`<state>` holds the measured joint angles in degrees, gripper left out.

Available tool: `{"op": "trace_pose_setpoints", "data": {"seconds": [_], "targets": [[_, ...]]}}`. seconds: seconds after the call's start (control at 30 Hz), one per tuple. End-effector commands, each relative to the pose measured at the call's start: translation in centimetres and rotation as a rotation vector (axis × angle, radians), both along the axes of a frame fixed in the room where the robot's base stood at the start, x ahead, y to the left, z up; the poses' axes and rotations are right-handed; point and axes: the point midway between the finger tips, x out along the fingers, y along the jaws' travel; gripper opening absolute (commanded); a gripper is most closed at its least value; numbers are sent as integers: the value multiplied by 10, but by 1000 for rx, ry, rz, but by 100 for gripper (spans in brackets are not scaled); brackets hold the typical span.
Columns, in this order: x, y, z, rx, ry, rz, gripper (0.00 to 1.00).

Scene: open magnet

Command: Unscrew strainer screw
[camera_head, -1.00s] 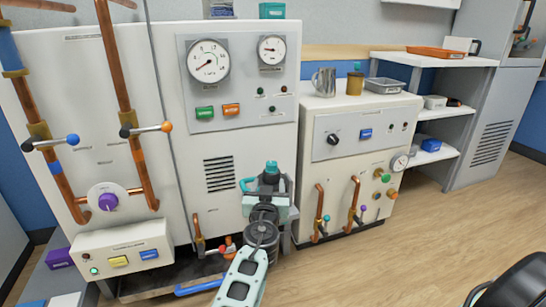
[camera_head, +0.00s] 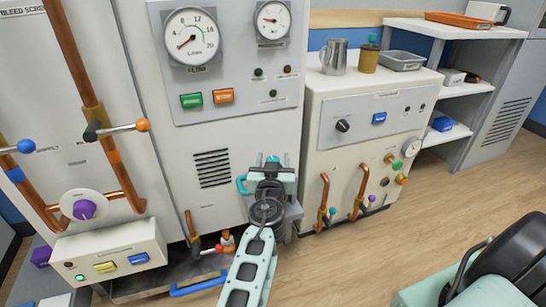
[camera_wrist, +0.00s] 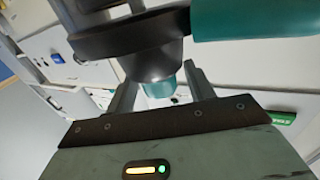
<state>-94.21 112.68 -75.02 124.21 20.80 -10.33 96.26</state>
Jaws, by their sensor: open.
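A teal fitting with a cap (camera_head: 272,162) and a side handle (camera_head: 242,185) stands at the low front of the white cabinet; my arm partly covers it in the head view. In the wrist view a teal knob (camera_wrist: 160,88) sticks out below a dark round collar (camera_wrist: 150,62). I see no label, so I cannot tell whether this knob is the strainer screw. My gripper (camera_wrist: 162,96) is open, with one finger on each side of the knob; contact is not clear. In the head view my arm hides the fingertips.
A small pipe with a red-handled valve (camera_head: 213,249) and a blue-edged tray (camera_head: 198,285) are low on the left. Open wooden floor (camera_head: 400,240) lies at the right.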

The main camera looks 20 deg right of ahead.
Motion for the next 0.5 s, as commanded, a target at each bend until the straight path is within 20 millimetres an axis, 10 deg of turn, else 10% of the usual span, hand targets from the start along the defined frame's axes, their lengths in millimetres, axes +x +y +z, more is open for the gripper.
{"op": "trace_pose_setpoints", "data": {"seconds": [0.13,0.3,0.5], "targets": [[0,0,0,0,0,0,53],[0,0,0,0,0,0,10],[0,0,0,0,0,5,10]]}}
